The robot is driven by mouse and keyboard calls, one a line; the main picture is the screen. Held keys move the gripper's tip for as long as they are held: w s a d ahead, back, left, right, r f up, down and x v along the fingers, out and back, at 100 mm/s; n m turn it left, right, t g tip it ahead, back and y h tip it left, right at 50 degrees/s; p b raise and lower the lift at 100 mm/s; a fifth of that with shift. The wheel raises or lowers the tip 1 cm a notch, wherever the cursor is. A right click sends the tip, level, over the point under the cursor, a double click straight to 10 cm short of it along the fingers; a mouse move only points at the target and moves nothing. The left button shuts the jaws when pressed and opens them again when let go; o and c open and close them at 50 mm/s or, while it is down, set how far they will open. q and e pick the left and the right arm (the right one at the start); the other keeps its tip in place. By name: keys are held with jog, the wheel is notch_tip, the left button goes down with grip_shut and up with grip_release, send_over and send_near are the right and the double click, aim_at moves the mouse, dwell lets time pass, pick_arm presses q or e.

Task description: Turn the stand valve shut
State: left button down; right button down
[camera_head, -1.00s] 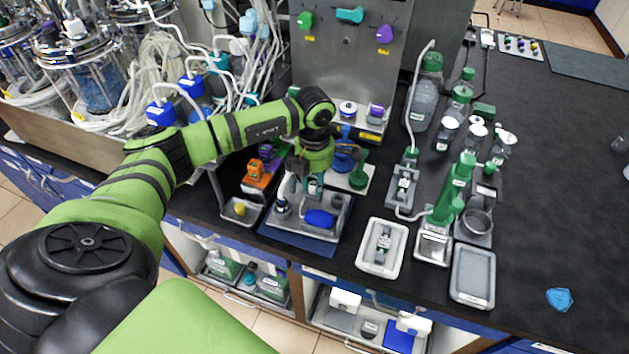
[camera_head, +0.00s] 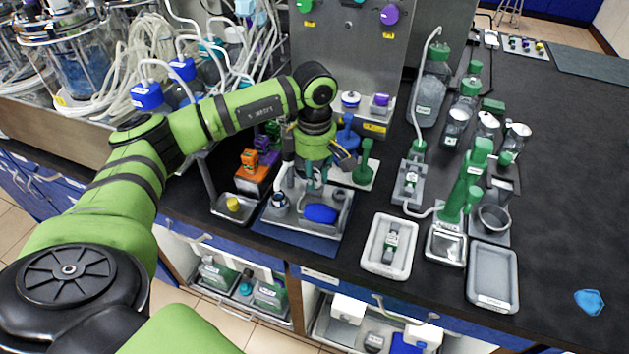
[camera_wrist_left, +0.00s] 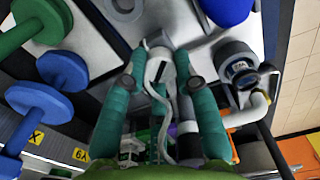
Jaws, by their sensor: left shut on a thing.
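My left gripper (camera_head: 313,182) points down over the back of a grey tray (camera_head: 340,218) on a blue mat. In the left wrist view its two teal fingers (camera_wrist_left: 160,66) are on either side of a pale grey piece with a black bar, which appears to be the stand valve (camera_wrist_left: 158,74). The gripper is shut on it. The valve's lower part and its turning position are hard to make out. In the head view the fingers and wrist mostly hide it. My right gripper is not in view.
A blue oval object (camera_head: 320,213) lies in the tray, beside a fitting (camera_head: 279,203) with a white tube. Blue (camera_head: 347,137) and green (camera_head: 363,168) spool-shaped pieces stand close behind and right of the gripper. A steel panel (camera_head: 345,60) rises behind.

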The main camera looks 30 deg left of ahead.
pick_arm(q)
jog(key=m+b, duration=0.1)
jog(key=m, duration=0.1)
jog(key=m+b, duration=0.2)
jog(key=shift+f+m, duration=0.2)
jog(key=shift+m, duration=0.1)
jog(key=shift+r+m+b, duration=0.1)
jog(key=shift+m+b, duration=0.7)
jog(key=shift+m, duration=1)
jog(key=c, duration=1.2)
grip_release()
jog(key=shift+r, duration=0.1)
notch_tip(320, 180, up, 12)
